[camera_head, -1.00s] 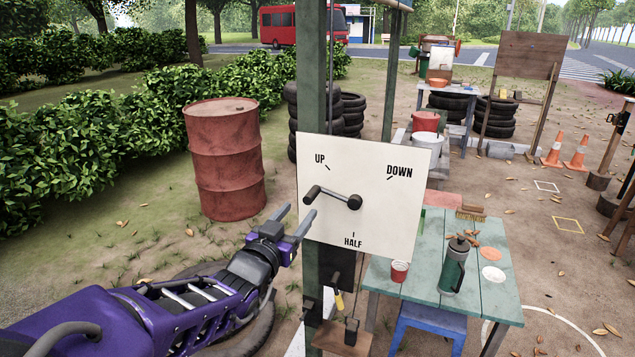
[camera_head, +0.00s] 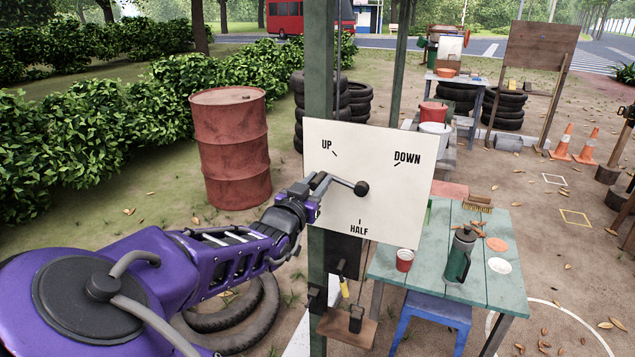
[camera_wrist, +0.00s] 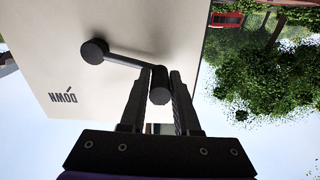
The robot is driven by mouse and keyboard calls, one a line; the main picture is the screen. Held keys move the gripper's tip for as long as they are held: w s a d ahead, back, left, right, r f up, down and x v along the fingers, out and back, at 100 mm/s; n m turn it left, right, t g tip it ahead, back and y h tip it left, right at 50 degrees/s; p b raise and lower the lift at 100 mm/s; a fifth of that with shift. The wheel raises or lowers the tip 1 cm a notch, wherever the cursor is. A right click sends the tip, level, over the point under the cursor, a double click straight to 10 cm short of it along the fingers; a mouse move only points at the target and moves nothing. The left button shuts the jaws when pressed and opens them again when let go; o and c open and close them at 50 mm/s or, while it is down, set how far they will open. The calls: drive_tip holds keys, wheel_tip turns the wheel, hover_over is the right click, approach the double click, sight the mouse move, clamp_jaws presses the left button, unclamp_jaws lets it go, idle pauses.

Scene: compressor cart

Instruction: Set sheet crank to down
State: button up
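The sheet crank is on a white board (camera_head: 400,215) marked UP, DOWN and HALF. Its dark hub (camera_head: 361,189) is at the board's middle, and its arm (camera_head: 341,181) points left and slightly up, a little below the UP mark. DOWN is at upper right, HALF at the bottom. The hub (camera_wrist: 94,51) shows at upper left there.
The board is on a green post (camera_head: 319,80). A rusty red barrel (camera_head: 232,150) stands behind my arm at left. A green table (camera_head: 480,285) with a bottle (camera_head: 459,256) and a red cup (camera_head: 404,260) is at lower right. Tools hang below the board.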

clamp_jaws()
idle(1.1)
